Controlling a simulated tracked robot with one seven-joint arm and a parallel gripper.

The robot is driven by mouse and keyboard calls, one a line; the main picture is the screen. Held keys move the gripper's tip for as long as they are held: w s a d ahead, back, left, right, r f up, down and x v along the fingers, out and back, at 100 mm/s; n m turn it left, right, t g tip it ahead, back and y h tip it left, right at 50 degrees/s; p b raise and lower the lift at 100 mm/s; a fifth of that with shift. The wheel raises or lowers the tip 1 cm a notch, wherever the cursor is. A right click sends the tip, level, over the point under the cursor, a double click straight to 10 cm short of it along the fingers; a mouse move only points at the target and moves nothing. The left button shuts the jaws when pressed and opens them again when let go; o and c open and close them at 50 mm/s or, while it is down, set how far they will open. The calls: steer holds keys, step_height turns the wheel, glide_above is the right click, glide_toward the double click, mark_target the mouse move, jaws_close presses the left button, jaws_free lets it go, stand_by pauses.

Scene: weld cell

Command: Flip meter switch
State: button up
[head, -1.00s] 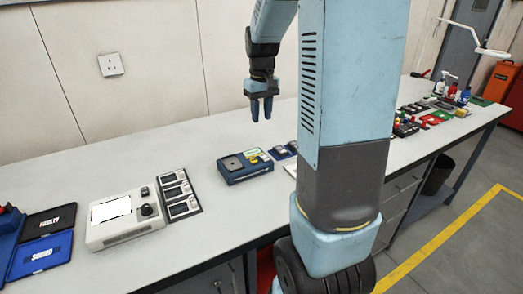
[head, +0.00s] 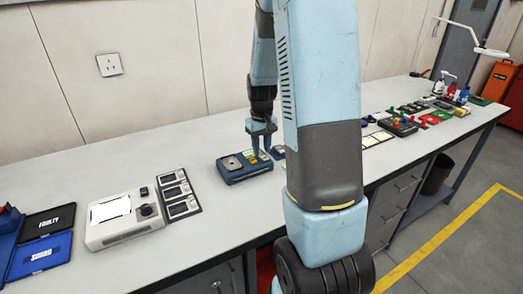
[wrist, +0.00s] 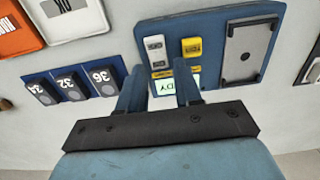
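A blue box-shaped device (head: 233,176) sits on the bench and also shows in the wrist view (wrist: 213,80). On it are a grey plate (wrist: 247,54), a yellow switch (wrist: 191,48), a pale grey switch (wrist: 155,50) and a pale label or display, partly hidden, reading "DY". My gripper (head: 262,150) is low over the device's right part. In the wrist view its two blue fingers (wrist: 158,82) are apart with nothing between them, their tips near the two switches. I cannot tell whether they touch the device.
A beige instrument (head: 122,233) with a white screen and black knob stands left, beside a panel of three small modules (head: 179,196). A blue strip with tags 34, 32 and 36 (wrist: 72,84) lies beside the device. Bench in front of it is clear.

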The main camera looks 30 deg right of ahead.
steer(key=shift+f, duration=0.8)
jaws_close()
